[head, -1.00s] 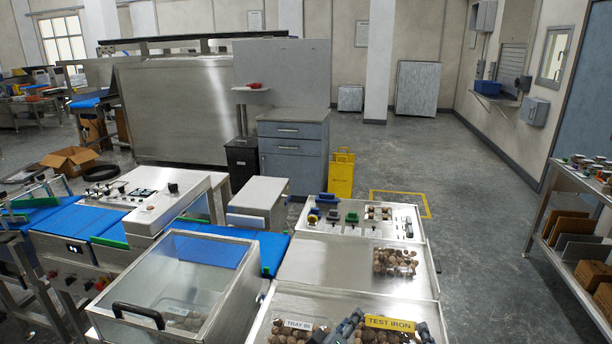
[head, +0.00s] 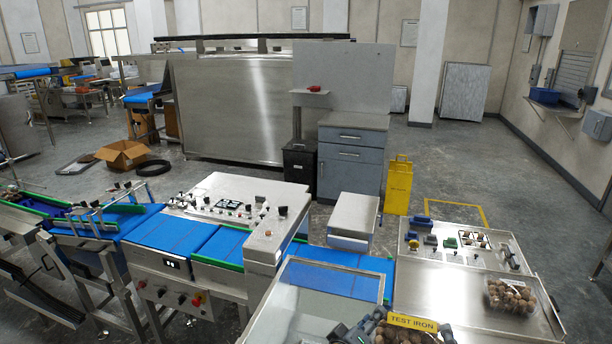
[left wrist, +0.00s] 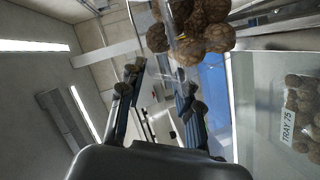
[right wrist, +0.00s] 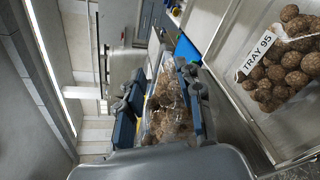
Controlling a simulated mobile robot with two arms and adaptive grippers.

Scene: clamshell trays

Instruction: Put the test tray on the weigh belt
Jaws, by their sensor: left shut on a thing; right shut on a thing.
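The test tray, a clear clamshell of brown balls with a yellow "TEST IRON" label (head: 413,322), is at the bottom edge of the head view, partly cut off. My left gripper (head: 358,332) is shut on its left side, and my right gripper (head: 446,334) on its right side. The left wrist view shows its brown balls (left wrist: 195,30) beyond my left fingers (left wrist: 158,95). The right wrist view shows the clear tray (right wrist: 165,115) between my right fingers (right wrist: 160,100). Blue belt segments (head: 220,245) lie ahead to the left; I cannot tell which is the weigh belt.
A control console (head: 235,203) spans the belt line. Another clear tray of balls (head: 512,297) sits on the steel bench (head: 450,285) at right.

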